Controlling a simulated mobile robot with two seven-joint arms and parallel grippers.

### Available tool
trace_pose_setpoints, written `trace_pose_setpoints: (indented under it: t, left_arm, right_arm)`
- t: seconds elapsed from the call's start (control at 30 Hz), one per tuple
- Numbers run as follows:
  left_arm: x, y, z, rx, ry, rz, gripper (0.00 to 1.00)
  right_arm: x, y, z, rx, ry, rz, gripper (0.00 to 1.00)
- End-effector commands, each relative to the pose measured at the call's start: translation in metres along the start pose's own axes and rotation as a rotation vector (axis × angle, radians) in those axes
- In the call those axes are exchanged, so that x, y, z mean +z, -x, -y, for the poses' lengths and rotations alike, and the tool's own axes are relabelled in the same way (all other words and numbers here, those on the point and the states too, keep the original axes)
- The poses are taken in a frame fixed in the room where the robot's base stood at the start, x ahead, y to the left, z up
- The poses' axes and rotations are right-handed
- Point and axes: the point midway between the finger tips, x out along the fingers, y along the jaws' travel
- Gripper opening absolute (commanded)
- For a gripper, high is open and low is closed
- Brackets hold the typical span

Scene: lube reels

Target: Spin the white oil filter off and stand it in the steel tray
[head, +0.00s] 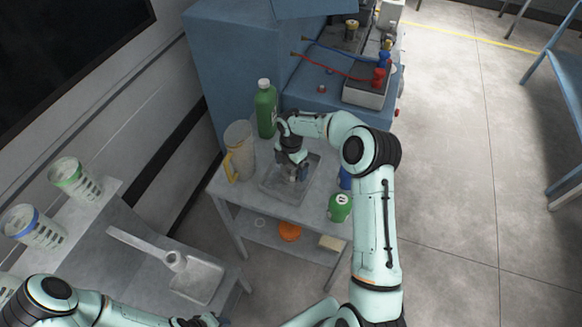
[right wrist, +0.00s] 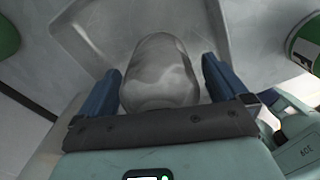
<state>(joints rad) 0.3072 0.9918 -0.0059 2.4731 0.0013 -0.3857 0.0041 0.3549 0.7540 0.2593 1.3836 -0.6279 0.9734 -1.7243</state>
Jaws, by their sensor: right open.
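The steel tray (head: 270,191) lies on top of a small grey cart, and its floor and raised edge also show in the right wrist view (right wrist: 82,42). My right gripper (head: 296,176) points down over the tray. In the right wrist view, a pale grey-white rounded canister, which looks like the white oil filter (right wrist: 158,75), is between the open blue fingers, with a gap on each side. It seems to be in or just above the tray; whether it touches the floor is unclear. The gripper hides it in the head view. My left gripper (head: 207,320) is at the bottom edge, its fingers unclear.
A green bottle (head: 265,108) and a jug with a yellow handle (head: 239,150) stand left of the tray. A green canister (head: 340,207) and a blue one (head: 345,178) stand at its right. Behind is a blue cabinet (head: 235,70) with red and blue hoses.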

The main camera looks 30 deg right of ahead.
Motion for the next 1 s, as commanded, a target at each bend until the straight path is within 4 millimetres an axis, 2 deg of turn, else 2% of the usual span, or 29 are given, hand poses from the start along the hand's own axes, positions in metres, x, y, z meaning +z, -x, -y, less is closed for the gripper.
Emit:
trace_pose_setpoints:
  t: [0.3,0.5,0.7,1.0]
  left_arm:
    - [-0.005,0.005,-0.004,0.002,-0.002,-0.007,0.43]
    - [-0.006,0.005,-0.004,0.002,-0.003,-0.007,0.43]
    - [-0.006,0.005,-0.004,0.002,-0.002,-0.007,0.43]
    - [-0.006,0.005,-0.004,0.002,-0.003,-0.007,0.43]
  right_arm:
    - [0.0,0.072,-0.002,0.007,0.0,0.002,1.0]
    - [0.0,0.107,-0.001,0.005,0.001,0.001,1.0]
    - [0.0,0.123,-0.001,0.003,0.001,0.001,1.0]
    - [-0.001,0.125,0.0,0.002,0.001,0.0,1.0]
